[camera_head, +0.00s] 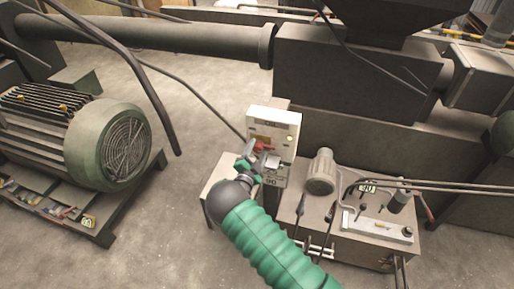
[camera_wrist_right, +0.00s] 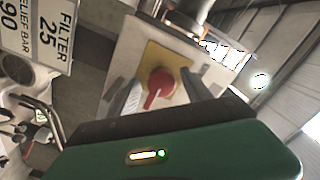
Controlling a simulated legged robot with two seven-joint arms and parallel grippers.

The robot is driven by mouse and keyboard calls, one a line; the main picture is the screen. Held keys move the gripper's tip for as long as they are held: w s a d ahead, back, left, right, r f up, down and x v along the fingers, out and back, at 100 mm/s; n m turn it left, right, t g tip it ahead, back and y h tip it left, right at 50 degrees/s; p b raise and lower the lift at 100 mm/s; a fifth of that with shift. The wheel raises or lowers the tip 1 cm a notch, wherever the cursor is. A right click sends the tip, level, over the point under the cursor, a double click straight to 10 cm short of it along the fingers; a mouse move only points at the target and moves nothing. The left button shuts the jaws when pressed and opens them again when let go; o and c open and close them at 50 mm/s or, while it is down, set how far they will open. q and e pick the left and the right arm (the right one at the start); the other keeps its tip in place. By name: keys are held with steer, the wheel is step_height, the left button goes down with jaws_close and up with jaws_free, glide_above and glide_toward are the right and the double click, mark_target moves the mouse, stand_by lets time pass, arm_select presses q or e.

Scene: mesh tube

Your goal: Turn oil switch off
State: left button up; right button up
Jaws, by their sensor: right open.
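The oil switch is a red rotary knob (camera_wrist_right: 158,84) on a yellow plate (camera_wrist_right: 176,62), set in a pale control box. In the head view the red knob (camera_head: 264,147) shows on the front of the white box (camera_head: 285,122), partly covered by my gripper. My right gripper (camera_head: 259,162) comes from below on a green sleeved arm and is close to the knob. In the right wrist view its open fingers stand on either side of the knob. I cannot tell whether either finger touches it. My left gripper is not in view.
A machine with a cylindrical part and cables (camera_head: 320,172) stands at the right. A large green motor (camera_head: 105,145) sits on a pallet at the left. A dark pipe (camera_head: 170,38) runs along the back. Loose cables hang behind the box. Bare concrete floor lies between motor and box.

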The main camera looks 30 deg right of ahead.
steer(key=shift+w+d+f, duration=0.25)
steer(key=shift+w+d, duration=0.35)
steer(key=shift+d, duration=0.2)
steer(key=shift+s+a+r, duration=0.15)
steer(key=shift+a+r, duration=0.15)
steer(key=shift+a, duration=0.2)
steer(key=shift+c, duration=0.6)
steer(key=shift+a, duration=0.15)
steer(key=shift+c, duration=2.4)
steer(key=shift+d+r, duration=0.1)
steer(key=shift+d, duration=0.15)
jaws_close()
